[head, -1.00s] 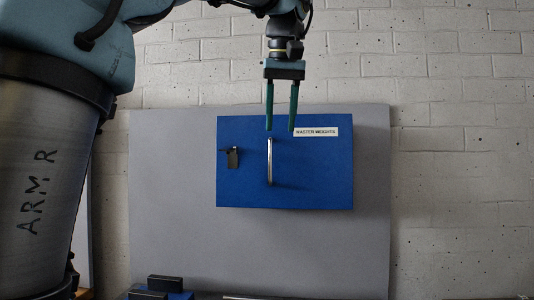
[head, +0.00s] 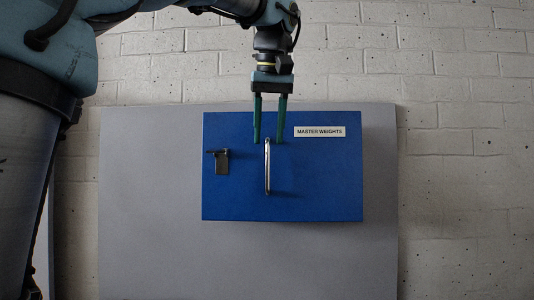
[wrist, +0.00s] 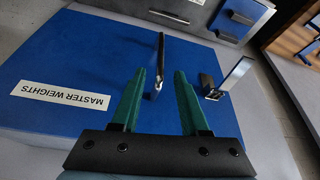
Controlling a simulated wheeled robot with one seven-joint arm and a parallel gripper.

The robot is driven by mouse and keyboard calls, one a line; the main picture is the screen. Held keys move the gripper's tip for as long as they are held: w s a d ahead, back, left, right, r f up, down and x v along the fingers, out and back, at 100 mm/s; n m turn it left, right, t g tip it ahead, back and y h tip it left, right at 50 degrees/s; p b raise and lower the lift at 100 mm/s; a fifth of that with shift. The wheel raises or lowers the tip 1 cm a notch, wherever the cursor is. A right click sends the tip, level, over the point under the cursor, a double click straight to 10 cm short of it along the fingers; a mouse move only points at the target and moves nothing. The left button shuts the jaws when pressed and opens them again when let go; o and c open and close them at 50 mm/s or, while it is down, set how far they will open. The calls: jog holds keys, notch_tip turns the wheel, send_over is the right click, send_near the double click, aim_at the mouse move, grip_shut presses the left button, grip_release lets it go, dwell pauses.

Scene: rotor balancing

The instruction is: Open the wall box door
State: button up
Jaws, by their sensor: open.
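The blue wall box (head: 330,185) hangs on a grey panel, its door front facing me and looking shut. A white label reading MASTER WEIGHTS (head: 319,132) is at its upper right. A vertical metal bar handle (head: 267,168) stands on the door, and a small metal latch piece (head: 222,162) is left of it. My gripper (head: 269,138) points down at the handle's top end, with green fingers open on either side of it in the picture. In the wrist view, the handle (wrist: 160,62) lies ahead between the open fingers (wrist: 167,82); contact is not visible.
The grey panel (head: 150,200) sits against a white block wall (head: 450,160). The wrist view shows the latch piece (wrist: 230,78) standing out right of the fingers, with blue and dark items (wrist: 238,18) beyond. Space right of the box is clear.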

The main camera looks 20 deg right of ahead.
aim_at(268, 146)
jog(key=shift+x, duration=2.35)
grip_shut()
